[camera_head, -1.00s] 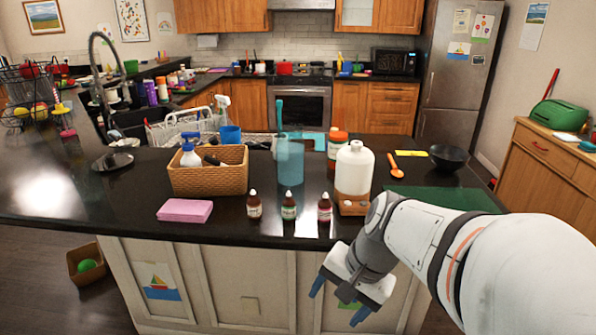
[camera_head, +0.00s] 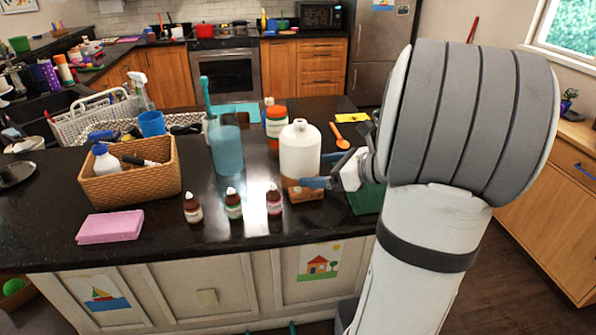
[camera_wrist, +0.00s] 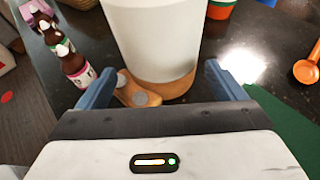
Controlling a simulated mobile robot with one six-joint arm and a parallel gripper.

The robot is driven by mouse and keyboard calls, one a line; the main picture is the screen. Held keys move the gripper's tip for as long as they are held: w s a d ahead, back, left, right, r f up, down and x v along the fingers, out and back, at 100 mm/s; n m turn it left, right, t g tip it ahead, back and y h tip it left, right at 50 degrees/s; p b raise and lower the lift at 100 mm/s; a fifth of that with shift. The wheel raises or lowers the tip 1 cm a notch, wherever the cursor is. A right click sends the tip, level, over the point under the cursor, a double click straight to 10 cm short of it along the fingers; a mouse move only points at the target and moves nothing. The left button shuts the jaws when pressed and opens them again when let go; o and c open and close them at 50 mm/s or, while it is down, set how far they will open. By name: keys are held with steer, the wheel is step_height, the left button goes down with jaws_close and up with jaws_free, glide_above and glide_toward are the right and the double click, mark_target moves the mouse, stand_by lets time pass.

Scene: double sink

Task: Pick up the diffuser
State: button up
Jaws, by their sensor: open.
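The diffuser (camera_head: 300,150) is a white bottle-shaped body on a wooden base with grey round buttons. It stands upright on the black counter; in the wrist view its white body (camera_wrist: 152,35) and wooden base (camera_wrist: 165,90) fill the upper middle. My gripper (camera_wrist: 159,68) is open, with one blue finger to each side of the diffuser's lower part. No contact shows.
Several small brown bottles (camera_head: 233,204) stand just left of the diffuser. A teal cylinder (camera_head: 227,150) and an orange-lidded jar (camera_head: 276,122) stand behind. A wicker basket (camera_head: 130,183) and pink sponge (camera_head: 110,227) lie farther left. An orange spoon (camera_wrist: 308,70) lies to the right.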

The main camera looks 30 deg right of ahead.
mark_target(302, 169)
steer(key=p+x, duration=0.1)
steer(key=x, duration=0.5)
steer(key=shift+d, duration=0.1)
steer(key=c, duration=0.9)
steer(key=shift+r, duration=0.1)
